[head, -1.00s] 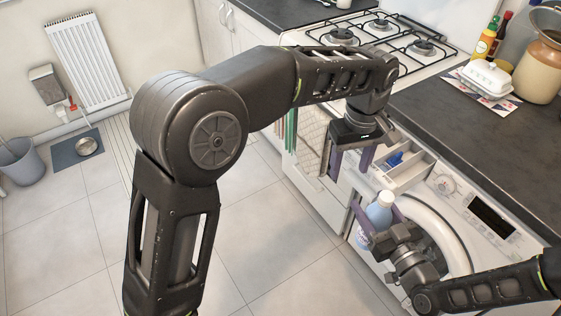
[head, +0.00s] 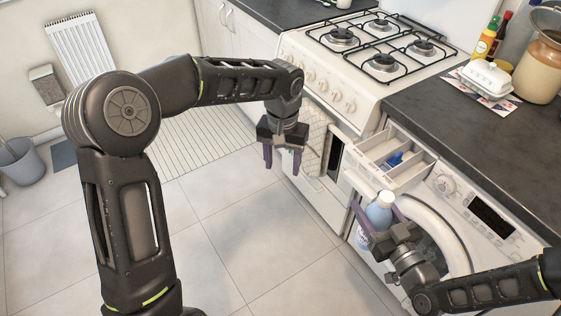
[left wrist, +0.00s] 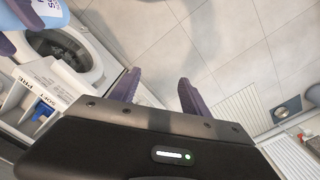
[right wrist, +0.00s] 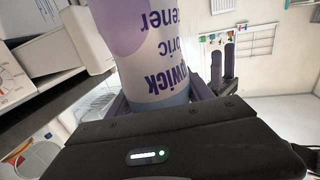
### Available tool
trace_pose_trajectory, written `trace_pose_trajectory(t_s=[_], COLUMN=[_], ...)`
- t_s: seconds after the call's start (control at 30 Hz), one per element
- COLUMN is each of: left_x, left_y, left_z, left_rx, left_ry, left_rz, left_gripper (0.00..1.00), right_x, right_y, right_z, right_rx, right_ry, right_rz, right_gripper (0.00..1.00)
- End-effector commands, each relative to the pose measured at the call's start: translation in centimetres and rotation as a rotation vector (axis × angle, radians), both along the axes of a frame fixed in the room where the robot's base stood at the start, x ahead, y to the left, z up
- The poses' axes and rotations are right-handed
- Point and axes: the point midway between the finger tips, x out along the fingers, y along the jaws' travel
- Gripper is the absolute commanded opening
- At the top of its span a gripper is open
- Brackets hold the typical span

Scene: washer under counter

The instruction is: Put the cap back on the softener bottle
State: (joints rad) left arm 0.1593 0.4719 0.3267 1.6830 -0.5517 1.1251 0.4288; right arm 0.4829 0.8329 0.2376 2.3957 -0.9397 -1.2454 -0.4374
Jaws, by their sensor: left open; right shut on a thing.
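The softener bottle (head: 379,212) is light blue and white with a purple-lettered label; it also shows in the right wrist view (right wrist: 150,55) and at the upper left edge of the left wrist view (left wrist: 42,10). My right gripper (head: 381,224) is shut around the bottle and holds it in front of the washer. My left gripper (head: 282,158) is open and empty, left of the bottle over the floor. I cannot make out a separate cap.
The washer's detergent drawer (head: 412,172) is pulled out above the bottle, with a blue piece (head: 394,159) inside. The round washer door (head: 440,236) is behind my right gripper. The stove (head: 350,80) and dark counter (head: 480,140) are behind.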

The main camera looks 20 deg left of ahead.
Motion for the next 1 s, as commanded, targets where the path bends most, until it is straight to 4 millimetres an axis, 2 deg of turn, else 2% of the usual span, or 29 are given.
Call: trace_pose_trajectory(t_s=[0.17,0.67,0.77,0.87,1.0], left_x=[0.0,-0.1,-0.5,-1.4,-4.0], left_y=[0.5,0.2,-0.6,-2.5,-6.2], left_z=[-0.1,-0.6,-2.0,-5.0,-10.9], left_rx=[0.0,-0.007,-0.034,-0.088,-0.205], left_ry=[0.0,0.003,0.007,0.016,0.027], left_rz=[-0.022,-0.024,-0.037,-0.06,-0.087], left_gripper=[0.54,0.54,0.54,0.54,0.54], right_x=[0.0,0.0,0.0,0.0,0.0], right_y=[0.0,0.0,0.0,0.0,0.0], right_z=[0.1,0.1,0.1,0.1,0.1], right_rx=[0.001,0.001,0.001,0.001,0.001], right_ry=[-0.003,-0.003,-0.003,-0.003,-0.003], right_rz=[0.0,0.001,0.0,0.0,0.001], right_gripper=[0.0,0.0,0.0,0.0,0.0])
